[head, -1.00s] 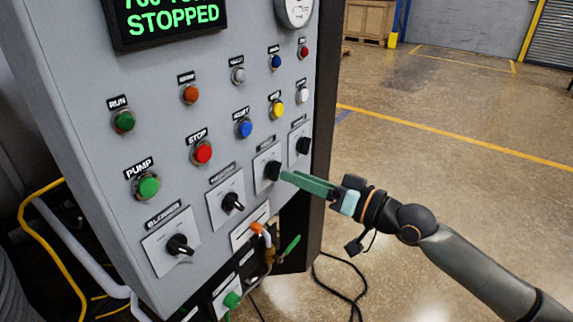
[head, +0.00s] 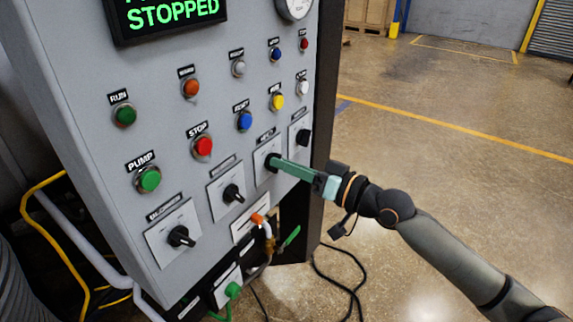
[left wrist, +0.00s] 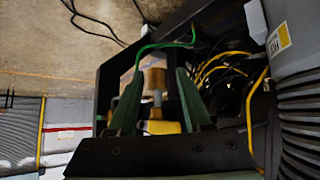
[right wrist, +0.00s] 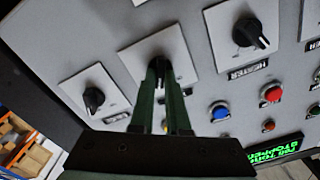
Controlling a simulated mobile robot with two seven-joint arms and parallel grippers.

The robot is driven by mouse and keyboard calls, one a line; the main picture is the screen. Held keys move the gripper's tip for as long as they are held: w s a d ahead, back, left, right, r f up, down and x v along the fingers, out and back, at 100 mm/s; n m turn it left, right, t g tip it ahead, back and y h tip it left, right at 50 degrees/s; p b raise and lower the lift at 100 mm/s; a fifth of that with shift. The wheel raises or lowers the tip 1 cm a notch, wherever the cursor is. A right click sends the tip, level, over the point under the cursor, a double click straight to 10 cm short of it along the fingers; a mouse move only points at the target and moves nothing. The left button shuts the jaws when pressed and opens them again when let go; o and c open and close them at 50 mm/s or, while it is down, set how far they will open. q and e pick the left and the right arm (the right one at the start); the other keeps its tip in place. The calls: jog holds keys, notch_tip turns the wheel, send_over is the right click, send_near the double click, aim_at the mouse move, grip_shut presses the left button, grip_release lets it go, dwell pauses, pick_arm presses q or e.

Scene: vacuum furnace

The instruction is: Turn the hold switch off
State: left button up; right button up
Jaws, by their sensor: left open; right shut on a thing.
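The control panel carries a row of black rotary switches on white plates. The third from the left in the head view, taken to be the hold switch (head: 268,159), has a label too small to read. My right gripper (head: 275,163) reaches it from the right, with its green fingers closed on the knob. In the right wrist view the fingers (right wrist: 161,66) sit around the black knob of the hold switch (right wrist: 157,73). They partly cover it, so its exact angle is hard to tell.
The heater switch (head: 232,194) is left of the held one, and another rotary switch (head: 303,137) is close on its right. Push buttons, including a red stop button (head: 203,147), sit above. A green-handled valve (head: 291,237) is below. Open floor lies right of the cabinet.

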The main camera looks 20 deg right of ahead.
jog(key=shift+n, duration=0.4)
grip_shut()
jog(key=n, duration=1.1)
jog(key=shift+s+a, duration=0.1)
dwell(0.4)
jog(key=o, duration=0.7)
grip_release()
